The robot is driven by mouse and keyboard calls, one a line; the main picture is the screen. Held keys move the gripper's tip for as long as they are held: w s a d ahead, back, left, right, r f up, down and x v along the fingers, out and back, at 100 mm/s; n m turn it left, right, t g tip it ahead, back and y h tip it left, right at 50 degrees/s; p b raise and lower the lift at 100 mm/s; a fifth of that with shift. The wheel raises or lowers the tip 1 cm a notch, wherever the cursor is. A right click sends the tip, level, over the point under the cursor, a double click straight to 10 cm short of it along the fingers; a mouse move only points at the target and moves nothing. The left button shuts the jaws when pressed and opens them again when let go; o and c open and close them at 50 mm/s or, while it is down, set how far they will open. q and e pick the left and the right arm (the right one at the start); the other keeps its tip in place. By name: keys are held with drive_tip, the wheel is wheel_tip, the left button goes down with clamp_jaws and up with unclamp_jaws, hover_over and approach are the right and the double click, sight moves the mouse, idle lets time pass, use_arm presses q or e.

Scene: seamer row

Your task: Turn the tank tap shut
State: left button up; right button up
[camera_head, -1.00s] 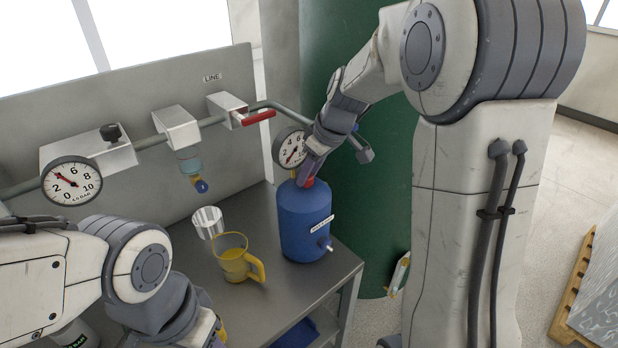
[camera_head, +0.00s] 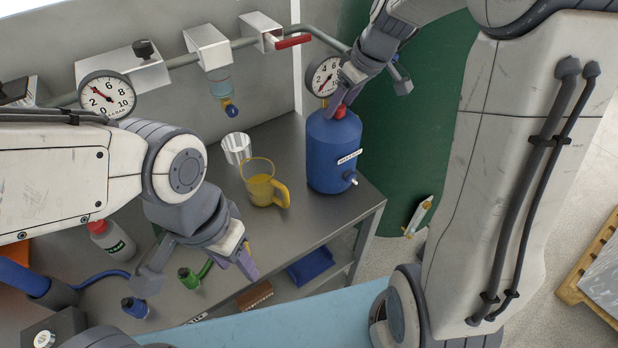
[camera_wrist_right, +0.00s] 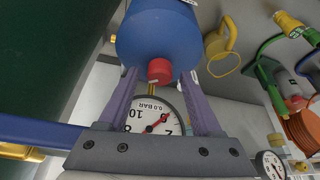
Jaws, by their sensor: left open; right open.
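The blue tank (camera_head: 333,150) stands on the grey bench with a white label and a small outlet low on its side. A red tap (camera_wrist_right: 159,70) sits on its top, partly hidden in the head view. My right gripper (camera_head: 345,100) is at the tank top. In the right wrist view its purple fingers lie on either side of the red tap, open with gaps beside it. A round gauge (camera_wrist_right: 158,117) shows between the fingers; it also shows in the head view (camera_head: 323,77). My left gripper (camera_head: 197,272) is open and empty over the bench's front.
A yellow jug (camera_head: 260,185) and clear cup (camera_head: 237,148) stand left of the tank. A pipe with a red lever (camera_head: 293,42) and a second gauge (camera_head: 107,95) run behind. A green cylinder stands behind the tank.

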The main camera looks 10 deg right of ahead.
drive_tip(key=m+p, duration=0.1)
drive_tip(key=p, duration=0.1)
drive_tip(key=m+h+p, duration=0.1)
drive_tip(key=m+p, duration=0.1)
drive_tip(key=p, duration=0.1)
drive_tip(key=m+p, duration=0.2)
drive_tip(key=p, duration=0.1)
drive_tip(key=shift+s+a+r+h, duration=0.1)
drive_tip(key=shift+a+r+h, duration=0.1)
drive_tip(key=shift+r+h, duration=0.2)
drive_tip(key=shift+f+m+h+p, duration=0.35)
drive_tip(key=shift+m+p, duration=0.25)
drive_tip(key=shift+m, duration=0.2)
drive_tip(key=shift+f+m+t, duration=0.1)
drive_tip(key=shift+m+t, duration=0.2)
drive_tip(key=shift+m, duration=0.1)
drive_tip(key=b+v, duration=0.2)
drive_tip(key=v, duration=0.8)
drive_tip(key=s+a+f+n+g+b, duration=0.1)
drive_tip(key=s+a+f+n+b, duration=0.1)
drive_tip(key=s+a+f, duration=0.2)
drive_tip(key=s+a+f+n+g+y+b, duration=0.1)
drive_tip(key=s+a+f+n+b, duration=0.2)
drive_tip(key=s+a, duration=0.3)
drive_tip(key=s+a+f+n+g+b, duration=0.2)
drive_tip(key=s+a+f, duration=0.3)
drive_tip(key=s, duration=0.7)
drive_tip(key=shift+s+a+f+b, duration=0.25)
drive_tip(key=shift+f+b, duration=0.15)
drive_tip(key=shift+b, duration=0.3)
